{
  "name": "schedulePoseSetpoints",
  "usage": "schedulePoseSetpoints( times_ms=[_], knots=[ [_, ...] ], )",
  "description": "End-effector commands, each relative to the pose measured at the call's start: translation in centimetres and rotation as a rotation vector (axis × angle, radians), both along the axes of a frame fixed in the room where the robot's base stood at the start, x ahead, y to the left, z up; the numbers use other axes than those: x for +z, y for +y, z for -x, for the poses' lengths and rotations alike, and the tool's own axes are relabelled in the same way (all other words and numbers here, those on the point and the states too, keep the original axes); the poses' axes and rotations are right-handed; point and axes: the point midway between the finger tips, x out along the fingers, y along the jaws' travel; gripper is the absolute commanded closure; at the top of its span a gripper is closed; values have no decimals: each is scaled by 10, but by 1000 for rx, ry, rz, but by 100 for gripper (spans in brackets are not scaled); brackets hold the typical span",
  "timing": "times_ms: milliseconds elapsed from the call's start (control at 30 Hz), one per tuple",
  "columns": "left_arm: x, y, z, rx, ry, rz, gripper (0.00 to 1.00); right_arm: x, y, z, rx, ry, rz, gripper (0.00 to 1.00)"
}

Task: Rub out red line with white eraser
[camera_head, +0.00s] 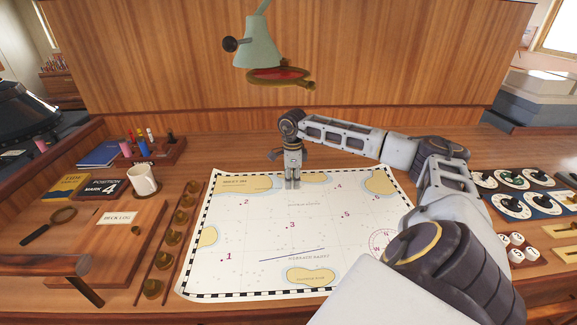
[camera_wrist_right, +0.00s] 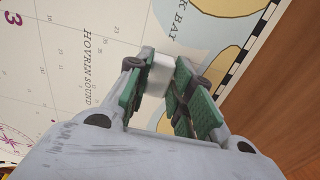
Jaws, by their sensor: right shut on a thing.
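My right gripper (camera_head: 292,184) points down at the top edge of the chart, left of its middle. In the right wrist view, its green-padded fingers (camera_wrist_right: 168,88) are shut on the white eraser (camera_wrist_right: 159,72), a small pale block between the tips. The eraser is over or on the chart; I cannot tell if it touches the paper. The chart (camera_head: 250,230) lies flat on the desk, with a blue line (camera_head: 291,255) in its lower half. I see no red line in either view; the gripper hides part of the chart. My left gripper is not in view.
A white mug (camera_head: 142,181), books and a pen rack (camera_head: 160,150) stand left of the chart. A row of brass weights (camera_head: 173,238) runs along its left side. A green lamp (camera_head: 258,45) hangs above. Dial panels (camera_head: 515,205) lie at the right.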

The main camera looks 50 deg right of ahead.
Motion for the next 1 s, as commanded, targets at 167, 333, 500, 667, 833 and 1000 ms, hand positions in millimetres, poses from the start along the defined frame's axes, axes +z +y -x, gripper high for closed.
schedulePoseSetpoints(
  times_ms=[167,333,500,667,833,1000],
  knots=[
    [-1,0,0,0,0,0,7,-1,-3,2,-1,3,2,96],
    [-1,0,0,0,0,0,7,-1,-2,2,-1,2,1,96],
    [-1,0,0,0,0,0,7,-1,-4,3,-1,3,2,96],
    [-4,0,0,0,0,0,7,-1,-11,7,-2,3,2,96],
    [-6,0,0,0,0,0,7,-1,-19,12,-1,3,2,96],
    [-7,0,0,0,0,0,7,-1,-23,15,-1,2,1,96]
  ],
)
